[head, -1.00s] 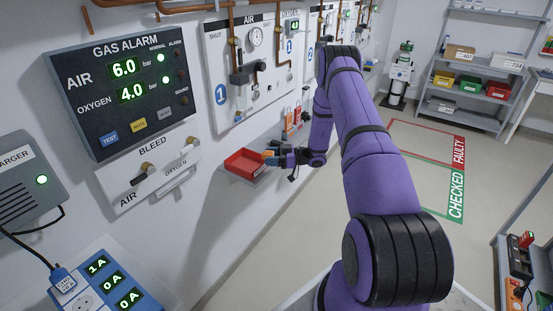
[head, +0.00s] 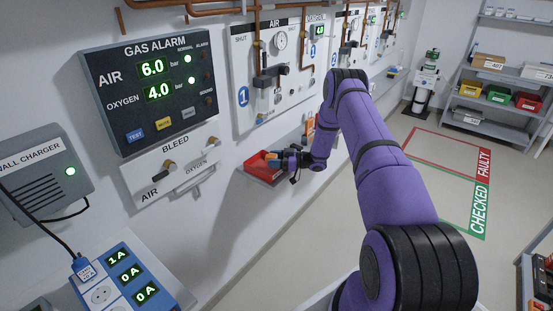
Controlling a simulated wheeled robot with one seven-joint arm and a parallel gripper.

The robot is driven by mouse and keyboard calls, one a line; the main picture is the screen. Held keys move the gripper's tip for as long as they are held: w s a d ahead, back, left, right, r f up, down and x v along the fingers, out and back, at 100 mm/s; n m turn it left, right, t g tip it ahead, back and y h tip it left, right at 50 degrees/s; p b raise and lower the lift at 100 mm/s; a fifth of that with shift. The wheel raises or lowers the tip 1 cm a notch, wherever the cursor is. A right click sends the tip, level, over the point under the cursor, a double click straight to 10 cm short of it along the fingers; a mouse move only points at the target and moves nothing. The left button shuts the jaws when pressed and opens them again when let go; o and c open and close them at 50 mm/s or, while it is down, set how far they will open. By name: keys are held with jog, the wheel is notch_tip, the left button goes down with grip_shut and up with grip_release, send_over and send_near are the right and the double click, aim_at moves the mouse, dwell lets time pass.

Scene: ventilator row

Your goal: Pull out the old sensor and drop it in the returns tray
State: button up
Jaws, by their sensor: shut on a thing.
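The red returns tray (head: 257,166) sits on a small shelf against the wall, below the gas panels. My gripper (head: 272,160) is over the tray's far right part and hides some of it. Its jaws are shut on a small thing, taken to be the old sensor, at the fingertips. Small orange and blue patches show there, but its shape is too small to make out. I cannot tell whether it touches the tray.
An upright orange item (head: 310,127) stands on the wall shelf beyond my gripper. The gas alarm (head: 150,85) and bleed panel (head: 172,172) are on the wall at left. The blue socket box (head: 122,276) is at lower left. Open floor lies at right.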

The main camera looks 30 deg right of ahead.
jog(key=shift+a+f, duration=0.1)
jog(key=shift+f, duration=0.2)
jog(key=o, duration=1.3)
jog(key=shift+f, duration=0.1)
jog(key=v, duration=1.1)
jog(key=shift+w+r, duration=0.15)
jog(key=shift+r, duration=0.2)
